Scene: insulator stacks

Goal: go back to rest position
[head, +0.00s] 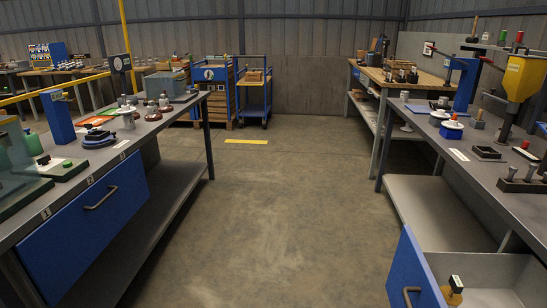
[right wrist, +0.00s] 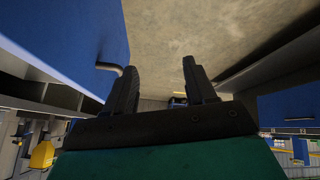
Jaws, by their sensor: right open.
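My right gripper (right wrist: 160,68) shows in the right wrist view, its two dark fingers apart with nothing between them. The concrete floor lies beyond the fingers. A blue drawer front (right wrist: 60,30) with a handle is close to the left finger in that view; I cannot tell whether they touch. Neither gripper shows in the head view, and my left gripper is in no view. In the head view an open drawer (head: 408,270) stands out from the right bench, with a small brass-coloured object with a dark and yellow top (head: 454,290) in it.
The left bench (head: 165,125) holds several parts and has a shut blue drawer (head: 85,215). The right bench (head: 430,135) carries stacks, a small black tray (head: 487,153) and a yellow-headed press (head: 523,78). The floor (head: 285,210) between them is clear, with blue carts (head: 255,95) at the back.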

